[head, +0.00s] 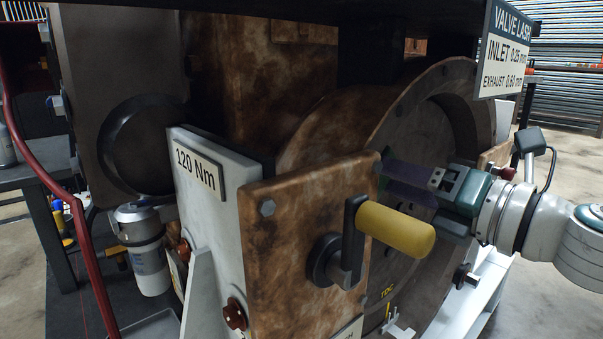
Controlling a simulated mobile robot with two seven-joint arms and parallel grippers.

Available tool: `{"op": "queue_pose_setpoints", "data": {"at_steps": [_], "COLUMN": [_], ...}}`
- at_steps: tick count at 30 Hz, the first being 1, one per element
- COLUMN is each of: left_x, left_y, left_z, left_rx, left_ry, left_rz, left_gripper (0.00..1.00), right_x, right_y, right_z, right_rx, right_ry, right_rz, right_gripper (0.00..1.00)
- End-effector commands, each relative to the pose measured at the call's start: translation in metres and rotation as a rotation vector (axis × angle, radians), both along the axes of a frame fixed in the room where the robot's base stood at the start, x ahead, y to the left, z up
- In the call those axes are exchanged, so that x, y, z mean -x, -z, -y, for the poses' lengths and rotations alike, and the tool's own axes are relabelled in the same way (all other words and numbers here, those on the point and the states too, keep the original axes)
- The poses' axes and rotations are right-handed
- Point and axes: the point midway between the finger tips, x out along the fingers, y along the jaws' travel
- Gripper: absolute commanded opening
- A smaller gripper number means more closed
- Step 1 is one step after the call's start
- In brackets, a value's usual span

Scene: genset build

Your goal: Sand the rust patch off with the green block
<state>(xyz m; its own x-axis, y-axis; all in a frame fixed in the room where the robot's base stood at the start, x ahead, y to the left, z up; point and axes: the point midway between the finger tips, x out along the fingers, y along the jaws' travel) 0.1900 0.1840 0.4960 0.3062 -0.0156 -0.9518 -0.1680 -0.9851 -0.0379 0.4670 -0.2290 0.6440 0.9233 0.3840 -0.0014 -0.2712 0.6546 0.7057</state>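My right gripper (384,172) comes in from the right, in front of the round flywheel housing (412,100). Its dark grey and purplish fingers point left, and their tips are close to the right edge of the brown crank plate (300,215). I cannot tell whether they touch it, or whether anything is held between them. Mottled brown, rust-like colour covers the crank plate, the housing rim and the engine block (245,75), so I cannot single out one rust patch. I cannot make out a green block. My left gripper is not in view.
A crank with a yellow handle (397,230) sticks out just below my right gripper. A VALVE LASH sign (508,50) hangs at the upper right. A 120 Nm plate (197,168), a white canister (145,250) and a red pipe (75,210) are at the left.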

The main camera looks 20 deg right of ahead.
Motion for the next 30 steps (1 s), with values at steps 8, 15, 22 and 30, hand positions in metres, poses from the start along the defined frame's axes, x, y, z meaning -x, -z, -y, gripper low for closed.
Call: {"op": "queue_pose_setpoints", "data": {"at_steps": [8,15,22,30], "left_x": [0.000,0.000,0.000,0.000], "left_y": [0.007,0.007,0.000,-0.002], "left_z": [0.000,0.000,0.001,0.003], "left_rx": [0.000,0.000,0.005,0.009], "left_ry": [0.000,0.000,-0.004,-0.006], "left_rz": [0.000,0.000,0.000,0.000], "left_gripper": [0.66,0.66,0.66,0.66], "right_x": [0.003,0.003,-0.002,-0.005], "right_y": [0.014,0.014,0.003,-0.002], "right_z": [-0.012,-0.014,-0.006,0.000], "right_rx": [-0.002,0.001,0.000,-0.001], "right_ry": [-0.001,0.000,0.001,0.002], "right_rz": [-0.001,0.000,0.002,0.002], "right_gripper": [0.00,0.00,0.00,0.00]}}
